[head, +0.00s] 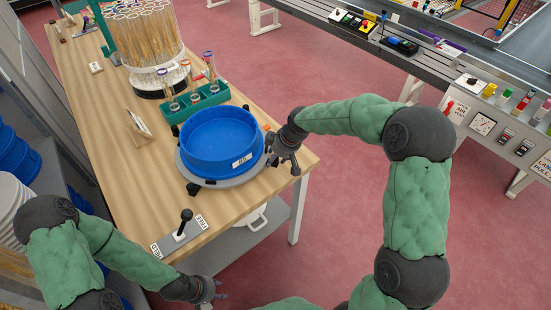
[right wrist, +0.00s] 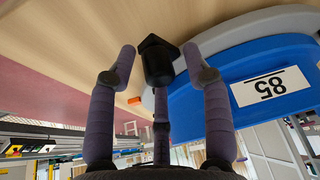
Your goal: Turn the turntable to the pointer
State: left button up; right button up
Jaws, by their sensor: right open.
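The turntable (head: 226,184) is a grey disc on the wooden bench, with black knobs at its rim. It also shows as a grey edge in the right wrist view (right wrist: 192,55). A round blue sieve (head: 215,166) labelled 85 sits on it; its blue wall fills the right of the wrist view (right wrist: 200,112). A small orange pointer (head: 266,128) is at the right side, also in the wrist view (right wrist: 134,100). My right gripper (head: 290,160) is open at the turntable's right edge, its fingers on either side of a black knob (right wrist: 157,62). My left gripper (head: 220,290) is low, off the bench; its opening is unclear.
A green rack (head: 205,100) with glass tubes stands behind the turntable. A large clear cylinder (head: 145,40) of wheat ears is farther back. A black lever on a labelled plate (head: 182,233) is at the bench's front. A control panel (head: 490,125) is at right.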

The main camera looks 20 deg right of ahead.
grip_shut()
jog(key=shift+w+d+r, duration=0.1)
jog(key=shift+w, duration=0.05)
